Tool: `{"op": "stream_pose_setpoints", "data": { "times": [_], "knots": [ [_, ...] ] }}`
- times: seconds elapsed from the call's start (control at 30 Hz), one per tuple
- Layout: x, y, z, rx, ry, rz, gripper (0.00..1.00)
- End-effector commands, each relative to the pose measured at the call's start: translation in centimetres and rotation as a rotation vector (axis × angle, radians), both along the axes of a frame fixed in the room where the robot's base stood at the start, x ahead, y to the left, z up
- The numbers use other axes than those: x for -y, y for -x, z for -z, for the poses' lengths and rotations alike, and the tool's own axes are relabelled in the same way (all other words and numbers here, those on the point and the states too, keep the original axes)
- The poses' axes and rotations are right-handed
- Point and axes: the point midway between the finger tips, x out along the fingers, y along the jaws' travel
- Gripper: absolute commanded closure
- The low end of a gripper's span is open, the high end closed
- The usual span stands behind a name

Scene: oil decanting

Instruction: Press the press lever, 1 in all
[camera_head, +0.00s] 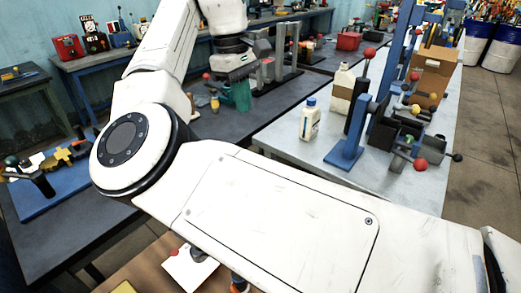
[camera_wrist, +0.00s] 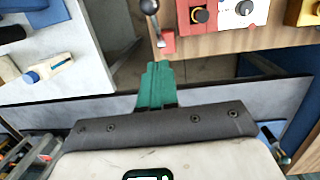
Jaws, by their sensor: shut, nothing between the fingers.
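My gripper (camera_head: 238,95) hangs over the dark bench at the upper middle of the head view, its green fingers shut and empty. In the wrist view the green fingers (camera_wrist: 155,78) are together. A blue press (camera_head: 346,152) stands on the light table to the right of my gripper, apart from it. A lever with a red ball (camera_head: 369,53) rises above it. A lever with a dark ball (camera_wrist: 149,7) shows at the wrist view's top, beyond the fingertips. I cannot tell which lever the task names. My arm hides much of the middle and lower head view.
A white bottle with a blue cap (camera_head: 310,120) and a jug (camera_head: 342,90) stand near the blue press. Grey machines (camera_head: 272,60) stand just right of my gripper. Floor shows at the far right.

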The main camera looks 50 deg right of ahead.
Motion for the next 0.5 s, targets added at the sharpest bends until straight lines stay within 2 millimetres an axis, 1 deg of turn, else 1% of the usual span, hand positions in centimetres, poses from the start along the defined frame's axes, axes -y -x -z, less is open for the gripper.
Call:
{"op": "stream_pose_setpoints", "data": {
  "times": [0.17,0.27,0.43,0.5],
  "knots": [
    [0.0,0.0,0.4,-0.001,0.001,0.001,1.00],
    [0.1,0.2,1.3,-0.002,0.001,0.001,1.00],
    [0.2,0.5,4.0,-0.001,0.000,0.001,1.00],
    [0.3,0.7,5.4,-0.002,0.000,0.002,1.00]
  ]
}}
